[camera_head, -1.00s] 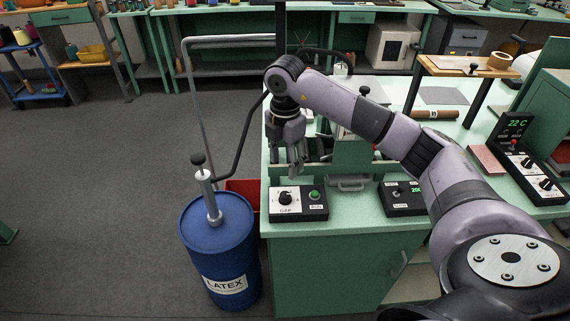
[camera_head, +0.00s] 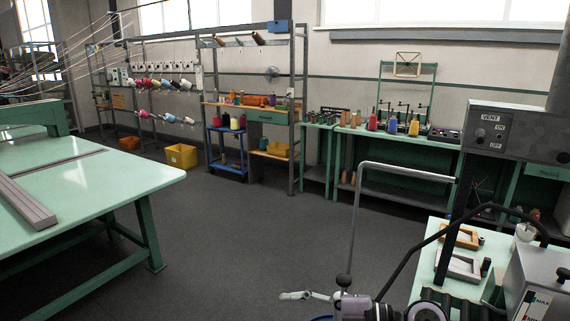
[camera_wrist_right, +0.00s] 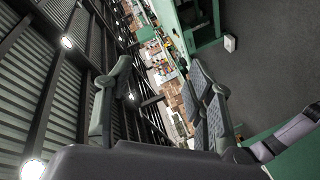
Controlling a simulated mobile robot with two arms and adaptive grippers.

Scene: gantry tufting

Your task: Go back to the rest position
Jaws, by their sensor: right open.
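My right gripper (camera_head: 308,296) is low in the head view, at the bottom centre, with its fingers pointing left. It is beside the pump's black knob (camera_head: 344,281) in the picture, and no object shows in it. In the right wrist view, the two fingers of the right gripper (camera_wrist_right: 160,72) stand well apart with nothing between them. That view is tilted on its side and shows roof and floor beyond the fingers. Most of my right arm is cut off by the lower edge of the head view. My left gripper is not in view.
A green-topped table (camera_head: 100,195) stands at the left. A green bench with a grey control box (camera_head: 540,280) is at the lower right, under a VENT panel (camera_head: 490,130). A bent grey pipe (camera_head: 405,171) rises near the gripper. The middle floor (camera_head: 250,230) is clear.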

